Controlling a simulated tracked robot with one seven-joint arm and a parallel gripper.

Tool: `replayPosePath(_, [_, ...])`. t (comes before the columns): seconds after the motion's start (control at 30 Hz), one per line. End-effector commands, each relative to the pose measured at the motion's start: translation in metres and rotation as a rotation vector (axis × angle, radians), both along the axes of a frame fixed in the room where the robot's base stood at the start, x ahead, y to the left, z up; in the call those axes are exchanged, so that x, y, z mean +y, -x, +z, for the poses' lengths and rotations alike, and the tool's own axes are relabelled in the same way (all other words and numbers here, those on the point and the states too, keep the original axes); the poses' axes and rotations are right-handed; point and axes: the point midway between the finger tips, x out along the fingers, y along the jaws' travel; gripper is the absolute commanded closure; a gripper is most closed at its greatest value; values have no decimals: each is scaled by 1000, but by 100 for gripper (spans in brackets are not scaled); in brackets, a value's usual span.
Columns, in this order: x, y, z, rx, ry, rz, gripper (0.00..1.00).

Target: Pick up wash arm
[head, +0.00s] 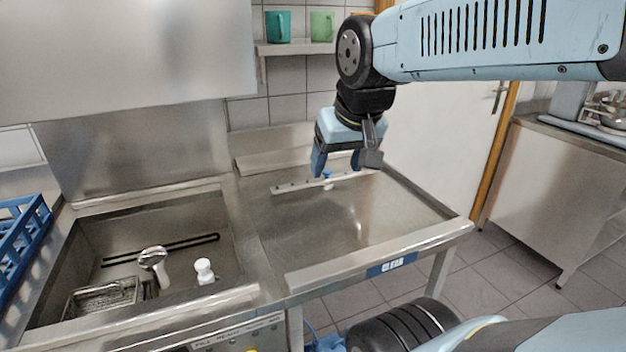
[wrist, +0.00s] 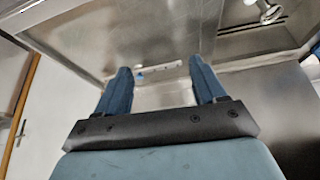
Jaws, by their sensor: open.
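The wash arm (head: 298,185) is a thin, light metal bar with small holes and a blue hub near its middle. It lies on the steel draining table (head: 300,235) towards the back. My gripper (head: 337,172) is above the bar's middle and right part, fingers pointing down, open and empty. Its fingers partly overlap the bar in the head view. In the wrist view, the wash arm (wrist: 172,66) with its blue hub shows beyond and between the two open blue fingers (wrist: 160,85). I cannot tell the exact height of the fingertips over the bar.
A sink basin (head: 190,225) on the left holds a white-topped fitting (head: 204,271), a metal fitting (head: 152,262) and a wire basket (head: 103,297). A blue rack (head: 22,240) stands far left. Green cups (head: 278,26) sit on a wall shelf. The table's front is bare.

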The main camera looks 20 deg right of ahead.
Motion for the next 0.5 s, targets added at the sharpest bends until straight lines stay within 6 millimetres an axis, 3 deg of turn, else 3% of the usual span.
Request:
replayPosePath(0.17, [-14,-46,7,48,-34,-145,14])
replayPosePath(0.5, [-42,-141,0,119,-85,-447,14])
